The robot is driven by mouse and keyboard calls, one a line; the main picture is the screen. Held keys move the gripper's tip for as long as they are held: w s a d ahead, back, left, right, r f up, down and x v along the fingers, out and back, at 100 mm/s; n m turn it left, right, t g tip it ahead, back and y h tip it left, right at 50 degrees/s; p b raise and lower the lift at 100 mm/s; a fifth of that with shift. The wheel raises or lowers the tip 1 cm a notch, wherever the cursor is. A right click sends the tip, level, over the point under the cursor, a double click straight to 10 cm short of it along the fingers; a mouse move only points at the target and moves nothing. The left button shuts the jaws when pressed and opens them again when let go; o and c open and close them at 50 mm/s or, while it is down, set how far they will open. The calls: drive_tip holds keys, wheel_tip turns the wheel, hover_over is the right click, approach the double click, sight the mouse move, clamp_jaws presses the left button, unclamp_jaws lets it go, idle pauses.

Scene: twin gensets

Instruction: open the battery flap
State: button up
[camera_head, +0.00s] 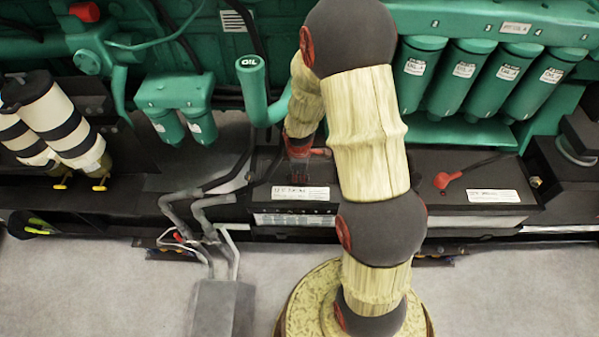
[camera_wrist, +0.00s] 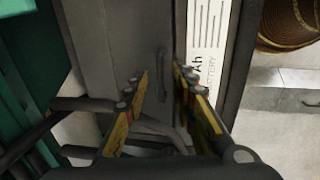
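A black battery box (camera_head: 318,207) with a white label sits low in front of the green engine. In the wrist view, its dark grey upper panel (camera_wrist: 118,40), apparently the flap, carries a small slim handle (camera_wrist: 162,62). A white label reading "Ah" and "BATTERY" (camera_wrist: 206,40) is right of that panel. My gripper (camera_wrist: 160,80) has its two yellow-padded fingers spread apart, one on each side of the handle in the picture. I see no contact; the depth gap is unclear. The panel looks closed.
A second battery box (camera_head: 470,190) with a red-capped cable is to the right. Grey hoses (camera_head: 205,215) run left of the first box. Green filter canisters (camera_head: 460,78) and the green OIL pipe (camera_head: 254,90) stand above.

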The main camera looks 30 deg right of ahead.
drive_tip(key=shift+c, duration=0.6)
clamp_jaws()
